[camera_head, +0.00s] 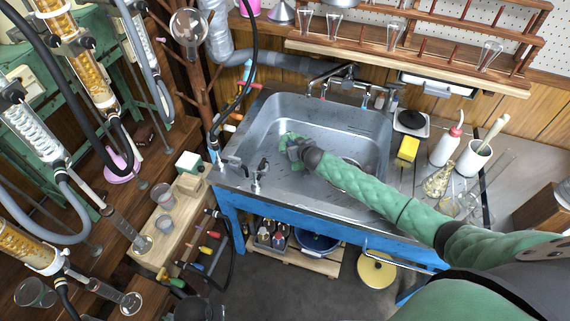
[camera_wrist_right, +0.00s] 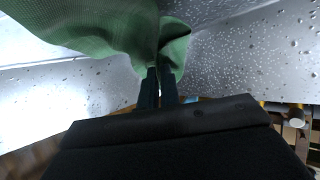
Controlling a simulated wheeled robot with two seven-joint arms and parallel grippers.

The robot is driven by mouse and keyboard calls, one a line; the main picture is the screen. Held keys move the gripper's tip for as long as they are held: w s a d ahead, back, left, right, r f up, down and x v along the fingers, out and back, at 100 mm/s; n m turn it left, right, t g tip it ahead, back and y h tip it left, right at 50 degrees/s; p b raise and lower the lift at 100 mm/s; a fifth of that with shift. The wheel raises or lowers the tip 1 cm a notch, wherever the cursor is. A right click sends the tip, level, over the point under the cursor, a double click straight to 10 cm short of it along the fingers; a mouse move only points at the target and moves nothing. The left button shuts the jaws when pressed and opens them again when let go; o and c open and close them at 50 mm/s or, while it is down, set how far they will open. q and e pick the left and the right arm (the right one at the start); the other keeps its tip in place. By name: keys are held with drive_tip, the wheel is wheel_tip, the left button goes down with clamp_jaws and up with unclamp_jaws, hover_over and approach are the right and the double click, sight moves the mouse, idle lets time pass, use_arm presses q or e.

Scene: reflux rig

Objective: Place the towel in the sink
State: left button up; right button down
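The green towel (camera_head: 290,137) is inside the metal sink basin (camera_head: 362,118), at its left part. Only a small piece of it shows in the head view beside the gripper. In the right wrist view the towel (camera_wrist_right: 100,28) hangs bunched from the fingertips, with wet metal behind it. My right gripper (camera_head: 293,148) is in the basin, its fingers closed on the towel. The fingers also show in the wrist view (camera_wrist_right: 159,85). I cannot tell whether the towel touches the basin floor. My left gripper is not in view.
A faucet (camera_head: 345,75) stands behind the basin. A yellow sponge (camera_head: 407,149), a white bottle (camera_head: 445,147) and glassware are on the right counter. Small valves (camera_head: 258,172) stand at the left front rim. Glass rigs and hoses crowd the left side.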

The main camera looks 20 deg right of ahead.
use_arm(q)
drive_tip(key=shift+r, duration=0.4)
use_arm(e)
drive_tip(key=shift+f, duration=0.1)
drive_tip(key=c, duration=0.9)
unclamp_jaws()
drive_tip(key=shift+s+d+r, duration=0.15)
drive_tip(key=shift+s+r, duration=0.05)
drive_tip(key=shift+s, duration=0.35)
use_arm(q)
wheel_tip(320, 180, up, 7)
drive_tip(key=b, duration=0.1)
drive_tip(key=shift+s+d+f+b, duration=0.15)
drive_tip(key=shift+b, duration=0.15)
use_arm(e)
drive_tip(key=v, duration=0.6)
drive_tip(key=shift+s+r, duration=0.25)
